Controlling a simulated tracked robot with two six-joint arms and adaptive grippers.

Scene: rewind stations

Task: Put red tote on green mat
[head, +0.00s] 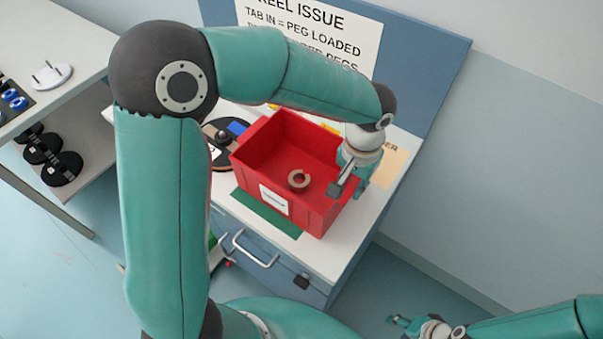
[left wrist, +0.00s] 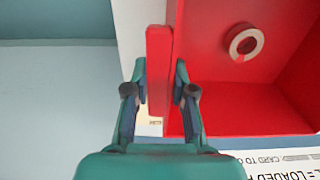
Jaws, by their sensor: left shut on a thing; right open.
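The red tote (head: 255,158) is over the green mat (head: 266,214) on the white cabinet top; the mat's front strip shows along the tote's near side. I cannot tell whether the tote rests on the mat or hangs just above it. A tan ring (head: 299,180) lies inside the tote, and it also shows in the left wrist view (left wrist: 245,42). My left gripper (head: 345,183) is at the tote's right wall; in the left wrist view its fingers (left wrist: 159,90) are shut on that wall's rim. My right gripper (head: 404,323) is open and empty, low at the bottom right.
A blue panel with a sign (head: 315,35) rises behind. The cabinet (head: 262,262) has drawer handles in front. Another table (head: 60,60) with a shelf of black reels (head: 55,162) stands left. Floor at right is clear.

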